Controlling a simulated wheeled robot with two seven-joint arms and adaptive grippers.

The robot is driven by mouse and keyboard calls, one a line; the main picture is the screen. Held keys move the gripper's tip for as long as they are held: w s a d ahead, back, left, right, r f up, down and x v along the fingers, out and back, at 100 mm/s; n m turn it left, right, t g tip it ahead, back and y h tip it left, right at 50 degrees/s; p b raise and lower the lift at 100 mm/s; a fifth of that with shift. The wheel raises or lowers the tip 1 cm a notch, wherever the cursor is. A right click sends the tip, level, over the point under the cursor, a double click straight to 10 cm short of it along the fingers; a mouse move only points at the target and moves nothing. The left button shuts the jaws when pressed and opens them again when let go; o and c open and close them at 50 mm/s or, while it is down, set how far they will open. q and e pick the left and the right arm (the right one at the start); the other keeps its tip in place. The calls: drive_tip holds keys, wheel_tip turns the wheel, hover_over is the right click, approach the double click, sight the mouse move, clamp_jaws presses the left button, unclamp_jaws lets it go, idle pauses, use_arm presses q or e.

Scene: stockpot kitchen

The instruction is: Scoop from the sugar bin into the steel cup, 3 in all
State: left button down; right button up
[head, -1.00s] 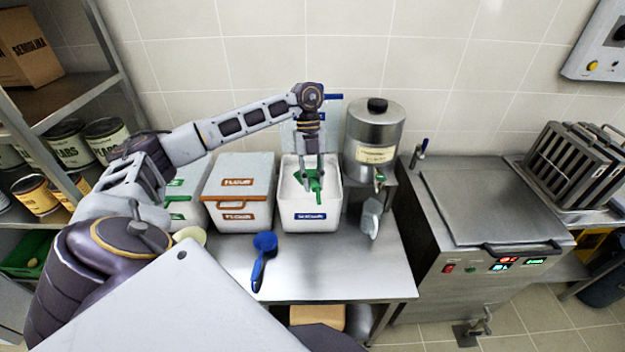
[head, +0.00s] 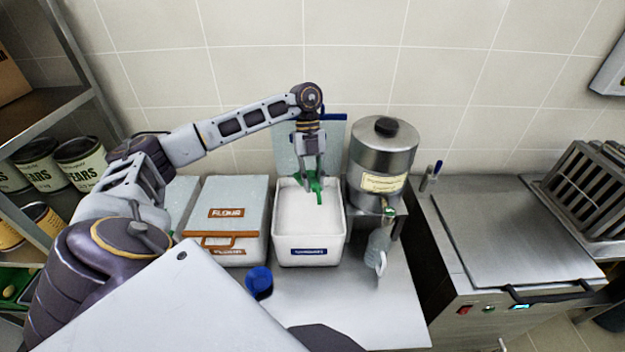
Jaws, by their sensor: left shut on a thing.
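An open white bin (head: 309,256) with a blue label stands on the steel table, filled with white contents (head: 308,214). The label is too blurred to read, so I cannot tell if it is the sugar bin. My left gripper (head: 316,174) is shut on a green scoop (head: 318,187) at the back part of this bin. The fingers hide part of the scoop, and I cannot tell whether it touches the contents or carries any. I see no steel cup. My right gripper is not in view.
A closed flour bin (head: 227,205) stands left of the open bin. A steel dispenser (head: 384,155) stands at right with a clear scoop or jug (head: 378,250) below its tap. The table's front right (head: 350,310) is clear.

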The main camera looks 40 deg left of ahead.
use_arm(q)
drive_tip(key=shift+w, duration=0.1)
drive_tip(key=shift+r, duration=0.1)
idle(0.5)
wheel_tip(320, 180, down, 14)
drive_tip(key=b, duration=0.9)
drive_tip(key=shift+f, duration=0.2)
idle(1.3)
idle(0.5)
